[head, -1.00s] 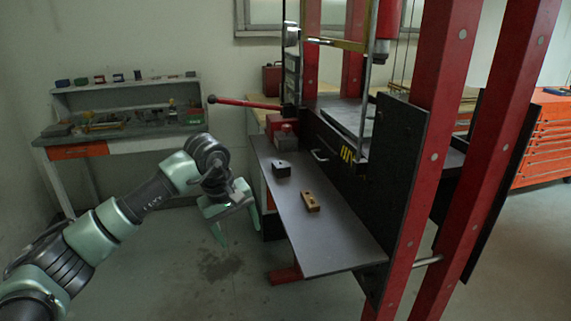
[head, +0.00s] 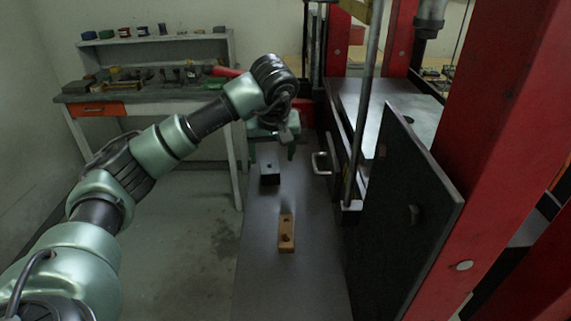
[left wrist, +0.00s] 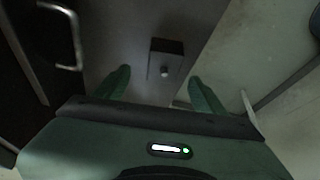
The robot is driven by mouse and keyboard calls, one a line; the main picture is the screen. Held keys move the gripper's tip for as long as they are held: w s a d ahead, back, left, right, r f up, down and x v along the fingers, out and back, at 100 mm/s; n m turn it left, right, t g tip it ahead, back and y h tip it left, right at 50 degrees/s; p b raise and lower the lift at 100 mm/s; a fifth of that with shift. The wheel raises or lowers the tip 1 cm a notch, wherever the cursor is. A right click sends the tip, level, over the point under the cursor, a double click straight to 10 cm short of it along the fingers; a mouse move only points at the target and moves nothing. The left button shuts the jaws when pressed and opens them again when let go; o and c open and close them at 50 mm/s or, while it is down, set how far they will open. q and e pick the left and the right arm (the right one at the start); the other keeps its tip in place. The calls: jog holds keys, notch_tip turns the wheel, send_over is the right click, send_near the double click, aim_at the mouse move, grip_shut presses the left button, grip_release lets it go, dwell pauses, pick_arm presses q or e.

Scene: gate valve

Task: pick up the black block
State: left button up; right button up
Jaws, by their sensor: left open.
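The black block (head: 270,174) sits on the dark grey bench shelf (head: 265,272), near its far end. It has a small round feature on its top. My left gripper (head: 272,154) is open, above and slightly beyond the block, fingers pointing down. In the left wrist view the block (left wrist: 166,58) shows ahead of the open left gripper (left wrist: 161,80), roughly centred between the two green fingers and apart from them. Nothing is between the fingers. My right gripper is not in view.
A brown block with holes (head: 287,234) lies nearer on the shelf. A metal handle (head: 320,163) and a black upright panel (head: 415,210) stand along its right side, with a red post (head: 500,150) beyond. A workbench (head: 150,95) is at the back left. Floor is open left of the shelf.

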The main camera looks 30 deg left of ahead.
aim_at(269, 166)
pick_arm(q)
jog(key=shift+s+a+f+p, duration=0.15)
jog(key=shift+a+f+p, duration=0.15)
jog(key=shift+f, duration=0.3)
jog(key=shift+s+a+f+p, duration=0.1)
jog(key=shift+a+f+p, duration=0.15)
jog(key=shift+f, duration=0.3)
jog(key=x, duration=0.3)
jog(key=shift+w+d+r+p, duration=0.1)
jog(key=shift+w+d+p, duration=0.05)
jog(key=shift+w+p, duration=0.15)
jog(key=shift+w+f, duration=0.2)
jog(key=shift+f, duration=0.45)
jog(key=c, duration=1.3)
grip_shut()
jog(key=shift+w+r, duration=0.1)
jog(key=shift+r, duration=0.05)
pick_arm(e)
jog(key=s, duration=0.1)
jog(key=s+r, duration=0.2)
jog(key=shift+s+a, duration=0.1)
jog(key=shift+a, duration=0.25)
